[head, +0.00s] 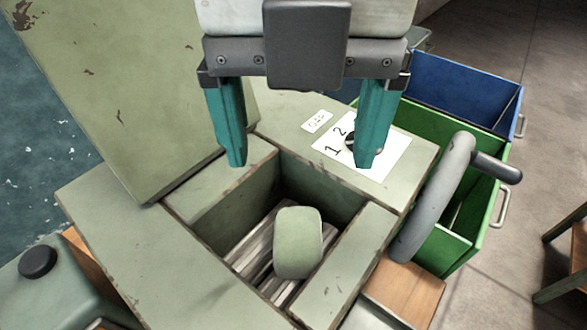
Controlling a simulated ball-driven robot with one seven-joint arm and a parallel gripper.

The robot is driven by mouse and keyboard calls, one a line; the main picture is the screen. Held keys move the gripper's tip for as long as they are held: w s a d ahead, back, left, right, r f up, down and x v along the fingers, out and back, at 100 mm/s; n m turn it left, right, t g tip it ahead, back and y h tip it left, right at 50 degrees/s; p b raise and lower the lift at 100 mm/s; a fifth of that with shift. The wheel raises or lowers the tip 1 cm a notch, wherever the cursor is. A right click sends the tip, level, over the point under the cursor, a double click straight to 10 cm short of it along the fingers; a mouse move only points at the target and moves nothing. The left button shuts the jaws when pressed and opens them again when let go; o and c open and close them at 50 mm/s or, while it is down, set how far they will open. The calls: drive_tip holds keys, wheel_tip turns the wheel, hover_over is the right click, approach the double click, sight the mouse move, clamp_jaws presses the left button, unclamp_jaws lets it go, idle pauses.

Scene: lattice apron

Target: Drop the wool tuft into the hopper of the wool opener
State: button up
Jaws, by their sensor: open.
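The wool tuft (298,243), a rounded pale green block, is inside the square hopper (345,262) of the wool opener. It looks tilted and lies over grey slats at the hopper's bottom, near the right side wall. My gripper (302,162) is above the hopper toward its far side. Its two teal fingers are wide apart with nothing between them. The tuft is lower and nearer to the camera, apart from the fingers. Its underside is hidden.
A large green panel (140,90) rises left of the hopper. A white label (388,160) with numbers and a dark knob lies behind the right finger. A grey curved handle (432,198) stands at right, before green (462,205) and blue (465,88) bins.

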wheel_tip(320, 180, up, 8)
drive_tip(key=shift+r, duration=0.2)
idle(0.5)
